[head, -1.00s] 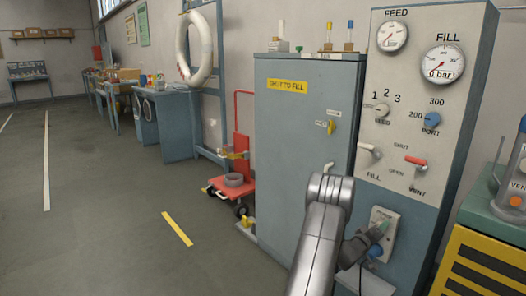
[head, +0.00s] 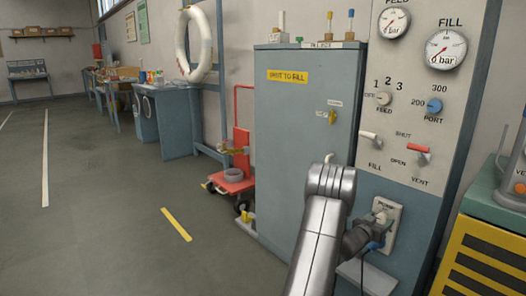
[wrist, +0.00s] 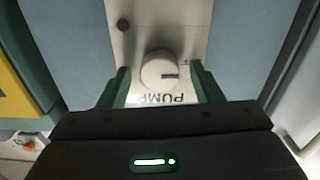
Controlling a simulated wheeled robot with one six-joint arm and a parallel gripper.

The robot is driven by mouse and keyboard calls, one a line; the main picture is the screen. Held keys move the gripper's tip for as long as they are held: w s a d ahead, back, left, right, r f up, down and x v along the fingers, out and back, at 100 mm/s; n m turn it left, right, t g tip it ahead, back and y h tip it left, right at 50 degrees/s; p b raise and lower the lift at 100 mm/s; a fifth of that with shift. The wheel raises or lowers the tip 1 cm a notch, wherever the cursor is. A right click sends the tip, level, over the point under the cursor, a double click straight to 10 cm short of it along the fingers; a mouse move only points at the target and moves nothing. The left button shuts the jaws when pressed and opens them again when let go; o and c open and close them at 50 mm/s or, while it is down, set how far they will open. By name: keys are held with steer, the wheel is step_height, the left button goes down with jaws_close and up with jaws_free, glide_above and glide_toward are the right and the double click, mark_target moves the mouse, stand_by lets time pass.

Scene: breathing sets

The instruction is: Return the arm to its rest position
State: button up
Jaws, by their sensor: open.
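My arm reaches forward from the bottom of the head view, bent at a silver joint. My gripper (head: 376,226) is close in front of the pump panel (head: 396,211), low on the grey and blue console (head: 400,135). In the wrist view my gripper (wrist: 161,84) is open, its two green-grey fingers apart. The round white pump knob (wrist: 159,71) shows between the fingertips, above the upside-down PUMP label. I cannot tell whether the fingers touch it. The arm is extended toward the console.
A blue-grey cabinet (head: 297,130) stands left of the console. A red trolley (head: 233,182) is beside it. A yellow-fronted drawer unit (head: 484,260) with a green top stands at the right. The floor at the left is open, with a yellow stripe (head: 176,224).

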steer(key=shift+m+b, duration=0.55)
steer(key=shift+m, duration=0.95)
